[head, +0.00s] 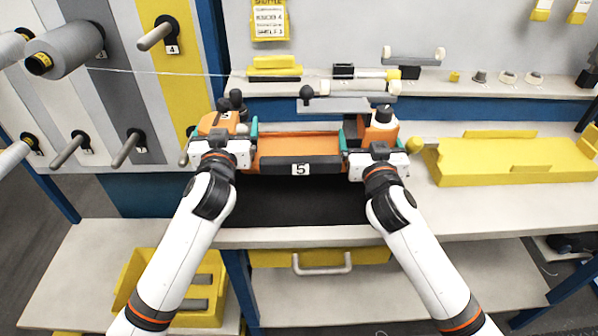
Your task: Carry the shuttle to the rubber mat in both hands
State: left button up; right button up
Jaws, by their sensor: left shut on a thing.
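The shuttle (298,145) is a long orange body with a black front bar marked 5 and raised orange ends. It lies crosswise at the back of the black rubber mat (296,205); whether it touches the mat is unclear. My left gripper (224,138) is shut on the shuttle's left end, teal finger pads to either side. My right gripper (372,144) is at the right end, teal pads either side of it; its grip is not clear. The wrists hide part of both ends.
A yellow tray (510,172) lies right of the mat. A shelf (450,88) with small parts runs behind. Spool pegs and a grey spool (68,48) with a thread stand at left. A yellow bin (205,290) and a drawer (318,258) are below.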

pick_arm(q)
jog(key=shift+f+b, duration=2)
jog(key=shift+f, duration=0.2)
pick_arm(e)
jog(key=shift+f, duration=2.2)
pick_arm(q)
jog(key=o, duration=1.1)
jog(key=shift+r, duration=0.15)
pick_arm(e)
jog(key=o, duration=1.1)
jog(key=shift+r, duration=0.15)
pick_arm(q)
jog(key=shift+s, duration=0.15)
jog(key=s, duration=1.1)
jog(key=shift+s+d, duration=0.25)
jog(key=shift+s, duration=0.1)
pick_arm(e)
jog(key=shift+s, duration=0.3)
jog(key=s, duration=1.1)
jog(key=shift+s+d, duration=0.25)
